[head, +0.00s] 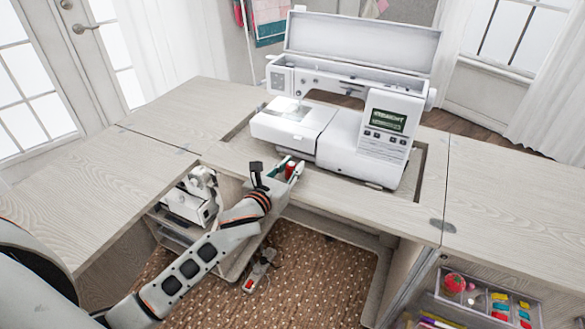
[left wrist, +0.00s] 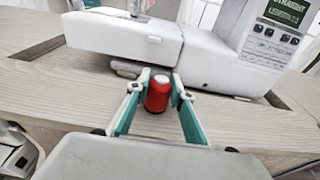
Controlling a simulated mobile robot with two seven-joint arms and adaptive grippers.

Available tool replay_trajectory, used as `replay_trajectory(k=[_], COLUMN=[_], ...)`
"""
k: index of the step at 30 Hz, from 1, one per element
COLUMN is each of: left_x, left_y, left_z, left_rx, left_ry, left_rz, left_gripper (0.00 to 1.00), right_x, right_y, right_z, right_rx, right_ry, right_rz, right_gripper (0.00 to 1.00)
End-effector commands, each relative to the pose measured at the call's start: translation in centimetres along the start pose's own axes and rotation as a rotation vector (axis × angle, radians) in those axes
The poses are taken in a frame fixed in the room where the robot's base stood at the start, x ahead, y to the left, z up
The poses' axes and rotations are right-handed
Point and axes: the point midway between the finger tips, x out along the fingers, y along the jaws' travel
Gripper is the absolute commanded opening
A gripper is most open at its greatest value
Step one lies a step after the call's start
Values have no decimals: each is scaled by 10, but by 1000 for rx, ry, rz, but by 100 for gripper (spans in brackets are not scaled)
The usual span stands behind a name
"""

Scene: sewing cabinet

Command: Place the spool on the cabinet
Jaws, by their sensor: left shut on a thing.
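A red spool (left wrist: 158,93) with a pale top stands upright between the fingers of my left gripper (left wrist: 160,100) in the left wrist view. The fingers have teal inner faces and are shut on the spool. In the head view the left gripper (head: 290,168) is at the front edge of the cabinet top (head: 232,152), just in front of the sewing machine, and the red spool (head: 290,168) shows between its fingers. I cannot tell whether the spool's base touches the wood. My right gripper is not in view.
A white sewing machine (head: 345,130) with its lid raised stands in the cabinet's recess, close behind the gripper. A serger-like machine (head: 190,197) sits in the open left compartment. A foot pedal (head: 259,268) lies on the floor below. The right cabinet top (head: 510,200) is clear.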

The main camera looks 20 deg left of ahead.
Motion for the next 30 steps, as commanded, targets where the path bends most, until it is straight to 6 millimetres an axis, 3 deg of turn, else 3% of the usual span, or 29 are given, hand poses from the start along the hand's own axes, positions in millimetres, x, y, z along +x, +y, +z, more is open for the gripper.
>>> replay_trajectory(k=[11, 12, 13, 14, 26, 30], left_x=[1, 1, 1, 1, 0, -18], left_y=[1, 0, 0, 0, 0, 0], left_z=[-2, -2, -2, -2, 4, 3], left_rx=[3, 2, 2, 2, -1, 1], left_ry=[-2, -2, -3, -3, -5, -3], left_rz=[1, 1, 1, 1, 0, -1], left_gripper=[10, 30, 37, 39, 39, 39], right_x=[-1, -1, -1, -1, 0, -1], right_y=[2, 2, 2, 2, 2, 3], right_z=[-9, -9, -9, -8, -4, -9], right_rx=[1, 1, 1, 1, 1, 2], right_ry=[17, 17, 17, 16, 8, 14], right_rz=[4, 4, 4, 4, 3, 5], right_gripper=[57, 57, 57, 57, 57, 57])
